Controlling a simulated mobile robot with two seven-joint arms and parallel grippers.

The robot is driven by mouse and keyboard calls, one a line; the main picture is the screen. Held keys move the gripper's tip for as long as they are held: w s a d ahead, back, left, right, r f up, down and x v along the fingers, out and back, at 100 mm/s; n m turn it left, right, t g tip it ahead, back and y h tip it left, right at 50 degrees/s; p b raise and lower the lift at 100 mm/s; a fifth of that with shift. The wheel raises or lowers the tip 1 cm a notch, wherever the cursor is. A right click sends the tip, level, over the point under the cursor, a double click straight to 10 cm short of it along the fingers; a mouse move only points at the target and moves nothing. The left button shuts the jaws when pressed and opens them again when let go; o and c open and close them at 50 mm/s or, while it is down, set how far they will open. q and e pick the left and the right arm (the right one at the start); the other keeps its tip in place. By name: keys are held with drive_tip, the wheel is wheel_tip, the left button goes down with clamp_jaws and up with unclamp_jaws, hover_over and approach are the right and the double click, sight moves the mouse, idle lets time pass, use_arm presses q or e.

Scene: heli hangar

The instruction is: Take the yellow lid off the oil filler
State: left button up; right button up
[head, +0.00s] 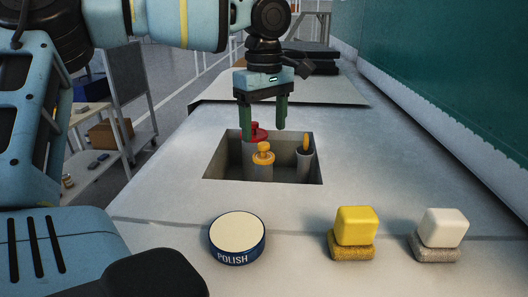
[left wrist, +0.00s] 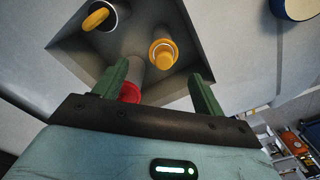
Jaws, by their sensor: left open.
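A yellow-orange lid (head: 263,154) with a knob on top sits on an upright grey pipe in a square recess. It also shows in the left wrist view (left wrist: 162,53). A red lid (head: 258,132) sits on a pipe behind it, partly hidden by a finger; it shows low in the left wrist view (left wrist: 130,93). A third pipe at the right has a thin orange upright piece (head: 306,143) in its mouth. My left gripper (head: 263,132) points down above the recess, open and empty. In the left wrist view its fingertips are apart from the yellow lid.
The recess walls (head: 222,160) surround the pipes. On the grey surface in front stand a polish tin (head: 238,230), a yellow block (head: 356,225) and a white block (head: 442,228) on sponge-like bases. A green wall (head: 450,70) rises at the right. A shelf cart (head: 135,140) stands at the left.

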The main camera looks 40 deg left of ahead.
sight(264, 143)
use_arm(q)
drive_tip(key=shift+s+d+f, duration=0.1)
drive_tip(key=shift+s+f, duration=0.1)
drive_tip(key=shift+f, duration=0.2)
wheel_tip(264, 143, down, 3)
drive_tip(key=shift+s+f+p, duration=0.1)
drive_tip(key=shift+f+p, duration=0.1)
drive_tip(key=shift+p, duration=0.2)
drive_tip(key=shift+f, duration=0.45)
use_arm(e)
drive_tip(key=shift+w+r+t, duration=0.3)
drive_tip(key=shift+w+r, duration=0.45)
drive_tip(key=shift+r, duration=0.05)
use_arm(q)
drive_tip(key=c, duration=1)
drive_tip(key=shift+c, duration=0.2)
use_arm(e)
drive_tip(key=shift+s+f, duration=0.1)
use_arm(q)
drive_tip(key=shift+r, duration=0.1)
